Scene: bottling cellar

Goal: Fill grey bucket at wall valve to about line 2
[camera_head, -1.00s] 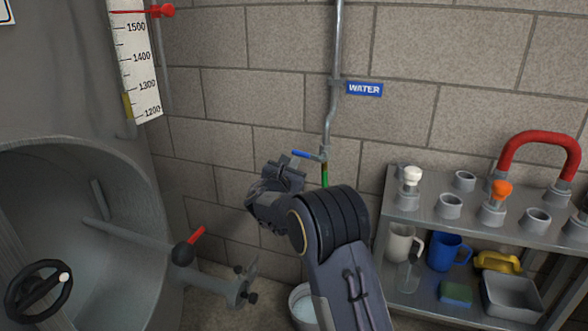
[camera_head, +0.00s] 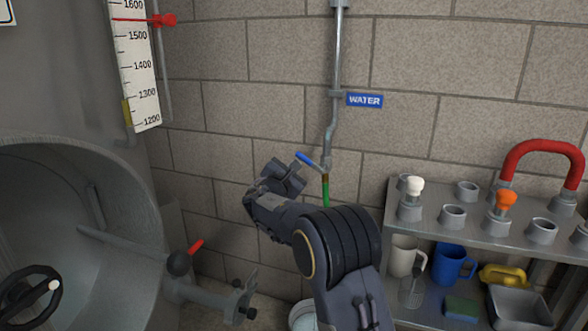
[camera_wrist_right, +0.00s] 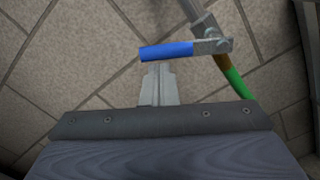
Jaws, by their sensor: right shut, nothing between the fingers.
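The wall valve's blue lever (camera_head: 307,160) slants up to the left from the valve on the grey wall pipe, above a green hose (camera_head: 325,191). My right gripper (camera_head: 296,170) is shut and empty, just left of and below the lever. In the right wrist view, the closed fingertips (camera_wrist_right: 158,68) are just below the blue lever (camera_wrist_right: 166,51); I cannot tell whether they touch it. The grey bucket (camera_head: 302,314) stands on the floor below, its rim partly showing; my right arm covers the rest. Its lines and water level cannot be read. My left gripper is out of view.
A blue WATER sign (camera_head: 364,100) hangs beside the pipe. A metal shelf (camera_head: 430,231) with fittings, mugs and a red hose (camera_head: 541,147) stands at right. At left is a large tank (camera_head: 75,215) with a red-handled outlet valve (camera_head: 195,247).

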